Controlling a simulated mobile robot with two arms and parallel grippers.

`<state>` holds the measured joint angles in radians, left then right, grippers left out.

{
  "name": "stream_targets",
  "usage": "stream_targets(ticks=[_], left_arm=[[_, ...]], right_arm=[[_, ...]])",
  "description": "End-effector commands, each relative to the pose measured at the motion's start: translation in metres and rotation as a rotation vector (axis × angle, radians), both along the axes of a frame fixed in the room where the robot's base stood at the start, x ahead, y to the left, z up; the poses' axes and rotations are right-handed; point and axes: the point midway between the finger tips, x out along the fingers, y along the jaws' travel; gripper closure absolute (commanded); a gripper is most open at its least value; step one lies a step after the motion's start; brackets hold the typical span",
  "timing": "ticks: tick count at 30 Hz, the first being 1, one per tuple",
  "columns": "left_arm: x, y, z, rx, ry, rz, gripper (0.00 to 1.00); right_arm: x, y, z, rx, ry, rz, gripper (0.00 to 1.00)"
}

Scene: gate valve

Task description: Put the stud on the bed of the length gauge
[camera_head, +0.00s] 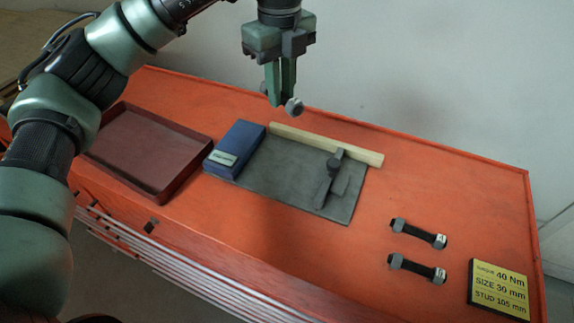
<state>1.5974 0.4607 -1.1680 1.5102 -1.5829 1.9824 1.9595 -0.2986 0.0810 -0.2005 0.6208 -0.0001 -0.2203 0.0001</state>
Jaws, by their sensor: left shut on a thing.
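My left gripper (281,98) is at the top middle of the head view, pointing down and shut on a stud. The stud is in the air, and appears above and behind the gauge. What looks like the length gauge is a flat dark grey bed (280,180), with a pale strip (325,144) along its back edge. A blue block (238,145) is at its left end and a dark slider piece (328,185) towards its right. No stud lies on the bed. My right gripper is out of view.
Two more dark studs with grey nuts, one farther (418,233) and one nearer (416,269), lie on the orange bench top (460,190). A yellow-and-black sign (499,289) reads 40 Nm, 30 mm, stud 105 mm. An empty dark red tray (148,150) is at the left.

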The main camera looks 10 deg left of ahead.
Motion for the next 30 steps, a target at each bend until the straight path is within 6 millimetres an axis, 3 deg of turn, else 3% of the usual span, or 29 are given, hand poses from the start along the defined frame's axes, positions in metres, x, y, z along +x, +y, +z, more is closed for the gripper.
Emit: stream_targets(ticks=[6,11,18,24,30], left_arm=[[0.005,-0.008,0.013,-0.006,0.007,0.367,1.00],[0.006,-0.010,0.008,-0.004,0.011,0.462,1.00],[0.004,-0.010,-0.047,-0.005,0.019,0.469,1.00],[0.004,-0.009,-0.096,-0.003,0.015,0.470,1.00],[0.005,-0.010,-0.133,-0.004,0.013,0.468,1.00]], right_arm=[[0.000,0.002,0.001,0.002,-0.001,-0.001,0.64],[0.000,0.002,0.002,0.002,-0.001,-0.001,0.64],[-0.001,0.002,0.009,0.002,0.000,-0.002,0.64],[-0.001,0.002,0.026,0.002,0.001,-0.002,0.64],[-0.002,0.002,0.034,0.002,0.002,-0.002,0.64]])
